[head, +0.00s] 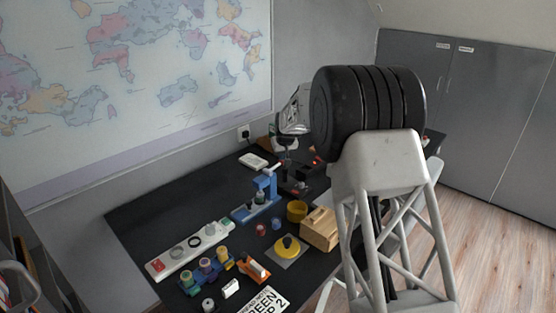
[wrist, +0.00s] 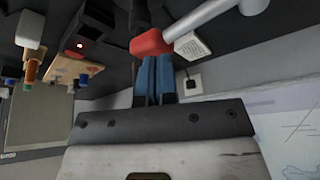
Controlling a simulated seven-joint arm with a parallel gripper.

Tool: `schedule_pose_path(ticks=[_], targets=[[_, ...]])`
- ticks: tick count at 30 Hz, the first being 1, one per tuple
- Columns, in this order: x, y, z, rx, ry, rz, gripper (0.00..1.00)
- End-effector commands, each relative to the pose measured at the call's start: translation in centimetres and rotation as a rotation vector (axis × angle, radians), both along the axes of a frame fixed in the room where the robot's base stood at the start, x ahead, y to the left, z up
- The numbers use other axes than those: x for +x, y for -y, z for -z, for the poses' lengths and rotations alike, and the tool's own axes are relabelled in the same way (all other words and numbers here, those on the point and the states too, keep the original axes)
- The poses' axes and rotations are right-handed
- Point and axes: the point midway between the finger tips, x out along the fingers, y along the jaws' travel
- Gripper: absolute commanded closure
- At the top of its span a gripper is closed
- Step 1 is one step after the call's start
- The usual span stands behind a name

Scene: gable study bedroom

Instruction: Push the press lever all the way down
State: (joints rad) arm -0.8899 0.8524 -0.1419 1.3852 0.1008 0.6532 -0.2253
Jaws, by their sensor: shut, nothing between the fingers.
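The blue press (head: 256,205) stands on the dark desk in the head view. Its pale lever rises toward the upper right at its top. In the wrist view the lever shows as a grey rod (wrist: 205,17) with a red knob (wrist: 151,43) at its end. My gripper (head: 285,150) is above and behind the press in the head view. In the wrist view my gripper (wrist: 153,62) has its two blue fingers together and empty. The tips lie at the knob in the picture, partly hidden by it; I cannot tell whether they touch it.
A wooden box (head: 319,230), a yellow cup (head: 297,211) and a yellow button on a plate (head: 287,247) stand right of the press. A white panel (head: 190,249) and a blue rack (head: 192,287) lie in front-left. A white box (head: 253,161) sits behind, near the wall.

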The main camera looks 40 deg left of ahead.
Motion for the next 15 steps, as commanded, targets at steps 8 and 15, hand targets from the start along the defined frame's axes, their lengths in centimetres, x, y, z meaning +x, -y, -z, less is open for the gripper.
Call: schedule_pose_path(ticks=[8, 15], targets=[[0.0, 0.0, -1.3, -0.001, 0.000, 0.000, 1.00], [0.0, 0.0, -2.6, 0.001, 0.000, 0.000, 1.00]])
